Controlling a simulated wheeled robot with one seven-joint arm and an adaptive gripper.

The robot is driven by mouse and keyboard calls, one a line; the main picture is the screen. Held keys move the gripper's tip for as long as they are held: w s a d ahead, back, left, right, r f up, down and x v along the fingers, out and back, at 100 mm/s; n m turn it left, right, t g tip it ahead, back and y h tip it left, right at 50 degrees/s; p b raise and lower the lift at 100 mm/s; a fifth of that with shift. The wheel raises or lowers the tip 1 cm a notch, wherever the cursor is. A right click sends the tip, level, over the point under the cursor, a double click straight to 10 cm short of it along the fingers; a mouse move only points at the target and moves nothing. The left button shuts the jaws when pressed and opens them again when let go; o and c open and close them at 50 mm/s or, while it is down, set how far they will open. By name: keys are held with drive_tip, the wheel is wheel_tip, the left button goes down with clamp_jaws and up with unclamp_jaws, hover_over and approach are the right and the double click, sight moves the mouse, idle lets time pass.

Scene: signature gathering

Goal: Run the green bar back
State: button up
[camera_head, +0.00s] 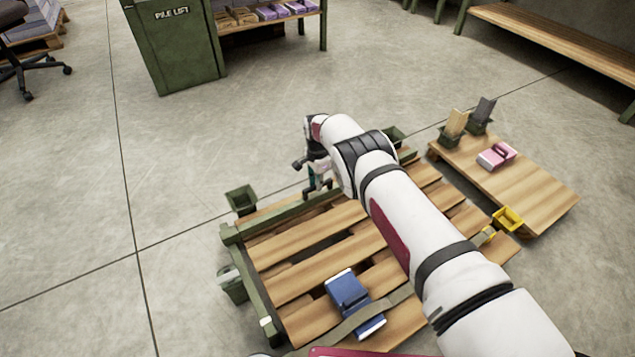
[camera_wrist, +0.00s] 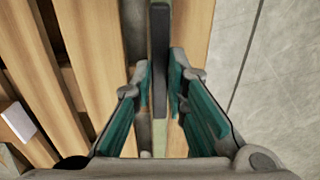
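The green bar (camera_head: 290,211) lies along the far-left edge of the wooden pallet bed. In the wrist view the bar (camera_wrist: 160,145) runs upright through the middle, with a dark grip strip (camera_wrist: 160,70) on it. My gripper (camera_head: 318,187) points down at the bar's far part. In the wrist view my teal-padded fingers (camera_wrist: 161,72) stand on either side of the dark strip, with very little gap at the tips. Whether they touch it I cannot tell. My arm hides the bar's far end in the head view.
A blue binder-like object (camera_head: 350,293) lies on the slats by a grey-green strap (camera_head: 372,314). Green bins (camera_head: 241,198) stand at the bed's corners. A wooden board (camera_head: 520,190) at right carries a pink box (camera_head: 497,155); a yellow bin (camera_head: 508,218) is near it.

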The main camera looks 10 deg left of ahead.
drive_tip(key=o, duration=0.3)
drive_tip(key=shift+r, duration=0.1)
wheel_tip(320, 180, up, 12)
drive_tip(key=shift+f, duration=0.1)
idle(0.4)
drive_tip(key=shift+d+f, duration=0.1)
